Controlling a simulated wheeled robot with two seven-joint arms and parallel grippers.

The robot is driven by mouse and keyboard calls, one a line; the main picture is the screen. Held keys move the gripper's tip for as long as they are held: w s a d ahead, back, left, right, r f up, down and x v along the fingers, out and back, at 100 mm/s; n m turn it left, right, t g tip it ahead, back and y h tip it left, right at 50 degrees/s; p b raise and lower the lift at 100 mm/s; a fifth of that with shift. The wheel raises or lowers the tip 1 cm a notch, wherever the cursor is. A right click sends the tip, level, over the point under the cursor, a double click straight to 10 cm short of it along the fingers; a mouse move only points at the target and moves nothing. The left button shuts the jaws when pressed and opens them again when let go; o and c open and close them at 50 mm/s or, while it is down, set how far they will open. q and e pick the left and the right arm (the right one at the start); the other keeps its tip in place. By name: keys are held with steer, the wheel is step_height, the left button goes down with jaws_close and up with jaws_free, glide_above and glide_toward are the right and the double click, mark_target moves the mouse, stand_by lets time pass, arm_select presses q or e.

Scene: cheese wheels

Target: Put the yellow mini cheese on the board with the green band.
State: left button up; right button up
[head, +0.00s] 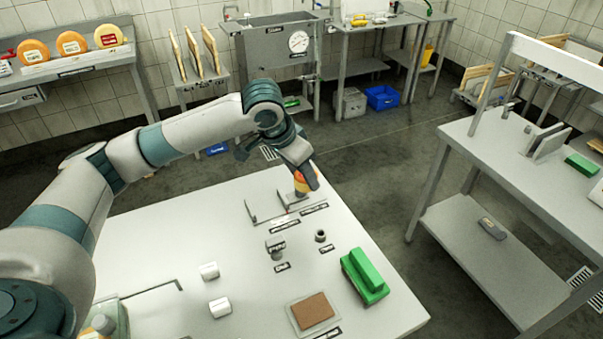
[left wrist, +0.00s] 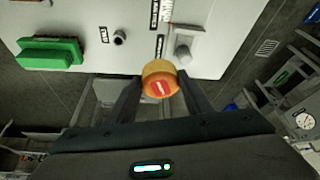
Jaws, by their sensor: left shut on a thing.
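My left gripper (head: 304,184) is shut on a small yellow-orange cheese (left wrist: 160,82) with a red label. It holds the cheese near the far edge of the white table. In the head view the cheese (head: 300,186) is partly hidden by the gripper. In the left wrist view the cheese sits between the two fingertips of the left gripper (left wrist: 160,85). I cannot make out a board with a green band in either view. My right gripper is not in view.
The white table (head: 180,235) holds a low metal stand (head: 262,212), a green block (head: 363,276), a brown square on a tray (head: 312,311) and two white blocks (head: 219,307). Large cheeses (head: 72,43) stand on a rack at back left. The table's left part is mostly clear.

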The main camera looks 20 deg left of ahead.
arm_select(q)
steer(key=shift+s+d+r, duration=0.1)
steer(key=s+d+r+n+y, duration=0.1)
steer(key=s+d+r+n, duration=0.2)
steer(key=s+d+n, duration=0.1)
steer(key=shift+s+d+n+t+y, duration=0.3)
steer(key=shift+s+n+y, duration=0.15)
steer(key=shift+s, duration=0.55)
steer(key=shift+a, duration=0.1)
